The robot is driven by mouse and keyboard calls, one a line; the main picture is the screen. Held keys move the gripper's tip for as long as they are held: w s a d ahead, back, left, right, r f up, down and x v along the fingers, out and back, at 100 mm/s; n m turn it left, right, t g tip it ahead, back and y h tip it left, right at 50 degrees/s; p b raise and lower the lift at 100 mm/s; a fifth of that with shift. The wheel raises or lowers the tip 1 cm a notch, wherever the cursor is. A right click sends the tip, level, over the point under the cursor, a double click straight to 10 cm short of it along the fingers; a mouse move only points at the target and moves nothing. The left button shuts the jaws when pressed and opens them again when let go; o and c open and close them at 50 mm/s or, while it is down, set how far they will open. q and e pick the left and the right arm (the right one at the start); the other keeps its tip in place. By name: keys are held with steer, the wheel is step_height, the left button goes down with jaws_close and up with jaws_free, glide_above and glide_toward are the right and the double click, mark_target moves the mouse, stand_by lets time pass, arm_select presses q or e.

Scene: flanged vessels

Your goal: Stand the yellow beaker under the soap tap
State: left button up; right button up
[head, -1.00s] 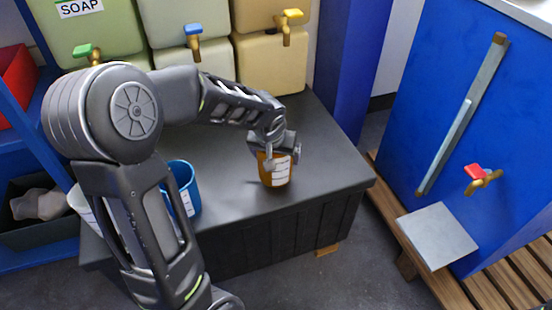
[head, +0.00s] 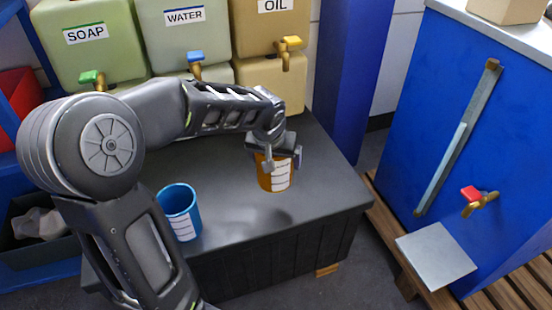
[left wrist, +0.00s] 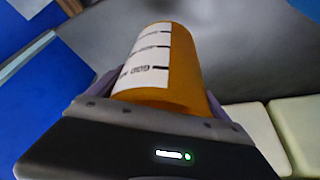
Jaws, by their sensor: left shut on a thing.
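The yellow beaker (head: 274,174), orange-yellow with a white marked label, is held upright above the dark bench top. Its shadow lies on the bench below and apart from it. My left gripper (head: 281,160) is shut on it near its rim. In the left wrist view the beaker (left wrist: 185,65) fills the space between the fingers. The soap tap (head: 93,79) has a green handle and sits low on the green tank labelled SOAP (head: 88,42), at the far left. My left arm crosses in front of the bench just below that tap, hiding the spot under it.
A blue beaker (head: 179,212) stands on the bench (head: 240,218) at the left front, close to my arm. The water tap (head: 195,62) is blue and the oil tap (head: 288,48) is yellow. A blue cabinet (head: 410,150) with a red tap (head: 478,198) is at right.

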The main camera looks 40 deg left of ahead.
arm_select(q)
steer(key=w+d+r+m+h, duration=0.1)
steer(key=w+d+r+m, duration=0.1)
steer(key=d, duration=0.6)
steer(key=w+d+r+m, duration=0.2)
steer(key=w+d, duration=0.1)
steer(key=d, duration=0.6)
steer(key=shift+w+r+h, duration=0.2)
steer(key=shift+r+h, duration=0.15)
steer(key=shift+h, duration=0.05)
